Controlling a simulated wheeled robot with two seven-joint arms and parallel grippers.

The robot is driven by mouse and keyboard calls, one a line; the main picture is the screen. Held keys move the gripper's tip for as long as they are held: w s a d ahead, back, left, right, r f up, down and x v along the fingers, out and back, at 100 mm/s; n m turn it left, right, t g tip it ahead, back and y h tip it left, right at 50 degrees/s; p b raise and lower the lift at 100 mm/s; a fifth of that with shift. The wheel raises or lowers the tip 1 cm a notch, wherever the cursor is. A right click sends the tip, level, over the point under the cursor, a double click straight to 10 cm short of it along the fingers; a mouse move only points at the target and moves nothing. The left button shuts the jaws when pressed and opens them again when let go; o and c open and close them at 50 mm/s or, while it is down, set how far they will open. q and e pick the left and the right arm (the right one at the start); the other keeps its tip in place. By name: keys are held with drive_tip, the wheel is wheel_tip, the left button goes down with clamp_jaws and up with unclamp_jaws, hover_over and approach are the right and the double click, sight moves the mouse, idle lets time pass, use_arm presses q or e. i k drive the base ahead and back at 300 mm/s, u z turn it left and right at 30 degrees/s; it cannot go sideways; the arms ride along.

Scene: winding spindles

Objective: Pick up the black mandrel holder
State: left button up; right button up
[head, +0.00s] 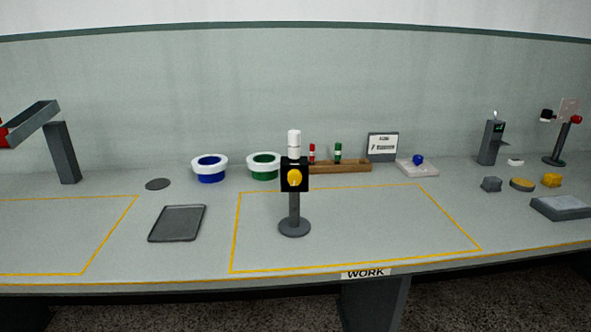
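A black block (294,174) with a round yellow knob (294,178) on its front stands upright near the middle of the table. It looks like the black mandrel holder. It sits on a grey post with a round grey base (294,227). A white cylinder (294,144) rises from its top. Neither of my grippers shows in the head view, so whether they are open or shut is hidden.
A yellow outline marked WORK surrounds the stand, with bare table around it. A dark tray (177,223) lies left. Blue (210,176) and green-lined (263,174) bowls and a wooden rack (342,167) stand behind. A grey post (62,152) rises far left; small items sit right.

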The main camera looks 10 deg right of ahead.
sight(294, 227)
drive_tip(key=z, duration=0.5)
drive_tip(key=i, duration=0.55)
drive_tip(key=z, duration=0.25)
